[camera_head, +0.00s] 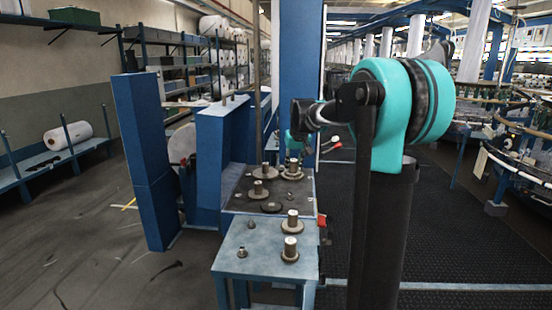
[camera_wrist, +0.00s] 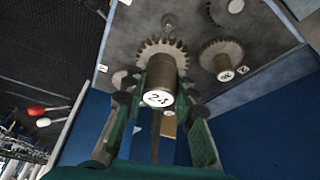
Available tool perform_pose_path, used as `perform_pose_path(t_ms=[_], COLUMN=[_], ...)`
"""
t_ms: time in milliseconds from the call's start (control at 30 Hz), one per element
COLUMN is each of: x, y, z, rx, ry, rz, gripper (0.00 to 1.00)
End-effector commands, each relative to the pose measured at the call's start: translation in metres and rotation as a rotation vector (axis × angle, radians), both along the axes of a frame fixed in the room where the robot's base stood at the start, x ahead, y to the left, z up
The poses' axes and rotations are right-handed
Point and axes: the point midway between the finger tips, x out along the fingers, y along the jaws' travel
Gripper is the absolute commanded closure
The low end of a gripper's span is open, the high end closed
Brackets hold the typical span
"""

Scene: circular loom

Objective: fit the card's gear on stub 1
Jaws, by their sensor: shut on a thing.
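A small tag (camera_wrist: 102,68) on the plate is too small to read surely. In the head view my gripper (camera_head: 294,143) is over the far right of the plate, its grip partly hidden. No card is clearly readable.
Another labelled gear (camera_wrist: 222,57) sits close to the held one. In the head view, gears (camera_head: 258,191) and (camera_head: 266,171) stand on the plate. Two more gears (camera_head: 290,252) and (camera_head: 292,224) stand on the front blue table (camera_head: 232,265). A blue post (camera_head: 299,70) rises behind.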

Motion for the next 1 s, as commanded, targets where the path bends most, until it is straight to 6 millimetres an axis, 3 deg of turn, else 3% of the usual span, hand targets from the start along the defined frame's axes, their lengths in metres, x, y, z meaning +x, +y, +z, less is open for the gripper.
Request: perform_pose_path(t_ms=[267,1000], x=[0.0,0.0], y=[0.0,0.0], z=[-0.007,-0.065], rx=[0.0,0.0], ry=[0.0,0.0], rz=[0.0,0.0], gripper=[1.0,1.0])
